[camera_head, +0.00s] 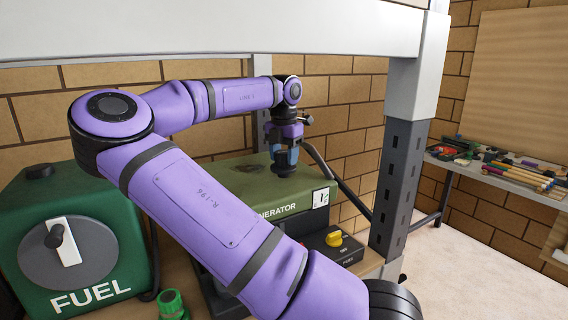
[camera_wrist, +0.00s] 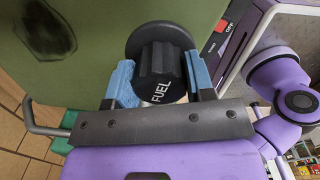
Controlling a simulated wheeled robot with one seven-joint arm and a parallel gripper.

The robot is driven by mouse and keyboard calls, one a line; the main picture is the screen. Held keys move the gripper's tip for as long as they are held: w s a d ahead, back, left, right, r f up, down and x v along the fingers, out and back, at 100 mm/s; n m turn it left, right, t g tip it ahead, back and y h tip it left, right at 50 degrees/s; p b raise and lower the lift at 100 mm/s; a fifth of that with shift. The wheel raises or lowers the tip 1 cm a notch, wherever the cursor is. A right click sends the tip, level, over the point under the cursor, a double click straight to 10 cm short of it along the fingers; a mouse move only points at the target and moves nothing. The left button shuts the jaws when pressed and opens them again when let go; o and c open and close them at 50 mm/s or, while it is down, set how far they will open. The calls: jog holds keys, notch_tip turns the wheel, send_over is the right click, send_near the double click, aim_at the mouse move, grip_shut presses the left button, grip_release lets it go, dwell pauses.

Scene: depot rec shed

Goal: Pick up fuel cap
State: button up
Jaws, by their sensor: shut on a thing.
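The fuel cap (camera_wrist: 161,72) is a black ribbed knob marked FUEL. In the wrist view it sits between the two blue finger pads of my gripper (camera_wrist: 160,80), which is shut on it. A wider dark disc (camera_wrist: 158,35) shows just behind the cap, by the green generator top. In the head view my gripper (camera_head: 284,160) points down over the green generator (camera_head: 250,190). The cap shows there as a dark shape (camera_head: 285,170) under the fingers. I cannot tell whether the cap is still seated on the generator or free of it.
A green FUEL tank (camera_head: 105,272) with a grey dial stands at the left. A green fitting (camera_head: 172,303) is near the front. A grey shelf post (camera_head: 397,185) rises right of the generator, with a white beam (camera_head: 200,30) overhead. A cluttered bench (camera_head: 500,172) is at far right.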

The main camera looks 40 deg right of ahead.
jog(key=s+a+r, duration=0.2)
jog(key=s+a, duration=0.8)
jog(key=a, duration=0.2)
jog(key=shift+s+a+r, duration=0.15)
jog(key=shift+r, duration=0.1)
